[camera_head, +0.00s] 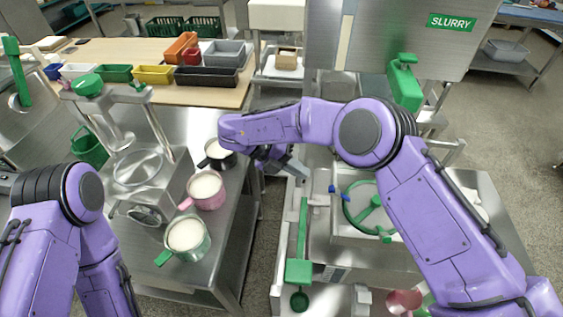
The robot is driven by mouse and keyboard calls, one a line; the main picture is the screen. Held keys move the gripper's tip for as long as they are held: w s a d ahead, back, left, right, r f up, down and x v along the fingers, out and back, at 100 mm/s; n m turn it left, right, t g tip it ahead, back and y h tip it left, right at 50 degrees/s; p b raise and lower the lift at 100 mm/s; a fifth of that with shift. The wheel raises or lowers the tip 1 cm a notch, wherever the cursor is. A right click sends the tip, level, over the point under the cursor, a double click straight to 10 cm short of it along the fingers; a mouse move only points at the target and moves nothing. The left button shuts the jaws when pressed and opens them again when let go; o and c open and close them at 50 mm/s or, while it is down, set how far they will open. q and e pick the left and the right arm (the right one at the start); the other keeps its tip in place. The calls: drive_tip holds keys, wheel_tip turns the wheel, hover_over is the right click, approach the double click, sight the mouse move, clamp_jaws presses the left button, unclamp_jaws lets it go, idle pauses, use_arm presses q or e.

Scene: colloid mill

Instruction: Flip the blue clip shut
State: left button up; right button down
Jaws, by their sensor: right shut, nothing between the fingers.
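A small blue clip (332,189) shows at the left edge of the steel machine with the green handwheel (372,207). It is too small for me to tell whether it is open or shut. My right arm reaches in from the right, over the machine. My right gripper (297,167) is shut and empty, up and to the left of the clip and apart from it in the picture. Its fingers are partly hidden by my wrist. My left arm stands at the lower left, and its gripper is out of view.
A dark pot (219,163), a pink pot (206,189) and a green pot (188,234) of white liquid stand on the steel table at left. A long green lever (302,232) stands left of the handwheel. Coloured bins (154,75) fill the wooden table behind.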

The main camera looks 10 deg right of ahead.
drive_tip(key=v, duration=0.5)
drive_tip(key=shift+w+a+r+b, duration=0.1)
drive_tip(key=shift+a+r+b, duration=0.15)
drive_tip(key=shift+b, duration=0.15)
drive_tip(key=shift+f, duration=0.1)
